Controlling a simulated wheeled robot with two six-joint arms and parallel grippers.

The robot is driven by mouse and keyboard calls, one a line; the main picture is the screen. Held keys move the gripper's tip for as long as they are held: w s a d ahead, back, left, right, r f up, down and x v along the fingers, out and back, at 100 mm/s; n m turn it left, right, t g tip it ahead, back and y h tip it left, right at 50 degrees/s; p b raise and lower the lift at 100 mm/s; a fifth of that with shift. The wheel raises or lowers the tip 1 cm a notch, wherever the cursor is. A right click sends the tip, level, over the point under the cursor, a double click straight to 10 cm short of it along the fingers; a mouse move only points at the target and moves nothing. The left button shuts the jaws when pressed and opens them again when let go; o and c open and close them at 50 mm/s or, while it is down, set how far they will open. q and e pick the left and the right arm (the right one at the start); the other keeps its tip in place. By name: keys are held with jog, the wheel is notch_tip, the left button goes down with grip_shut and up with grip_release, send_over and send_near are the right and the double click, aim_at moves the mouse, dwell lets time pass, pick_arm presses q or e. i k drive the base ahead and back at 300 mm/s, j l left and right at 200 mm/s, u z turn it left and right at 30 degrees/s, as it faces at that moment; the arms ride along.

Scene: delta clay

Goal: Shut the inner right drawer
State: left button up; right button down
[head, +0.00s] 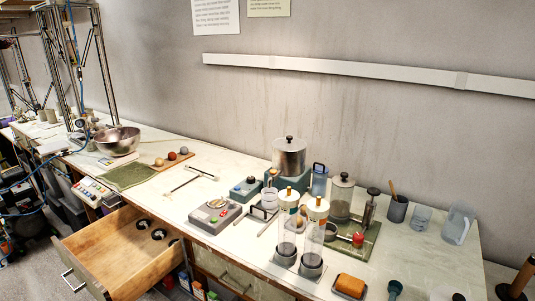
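A wooden drawer (118,254) stands pulled well out from the bench front at the lower left. Its front panel (78,268) carries a metal bar handle (73,280). Several small dark round items (150,230) lie near its back, inside. To its right, another drawer front (238,278) with a bar handle sits flush under the worktop. I cannot tell from this view which drawer the task's name fits beyond the one standing open.
The worktop (180,213) holds a scale (215,214), clear cylinders (314,240), a metal bowl (117,141) and a green cloth (127,175). Colourful boxes (197,289) stand beneath the bench, right of the open drawer. Floor shows left of the drawer.

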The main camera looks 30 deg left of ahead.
aim_at(115, 260)
jog(key=u, duration=2.3)
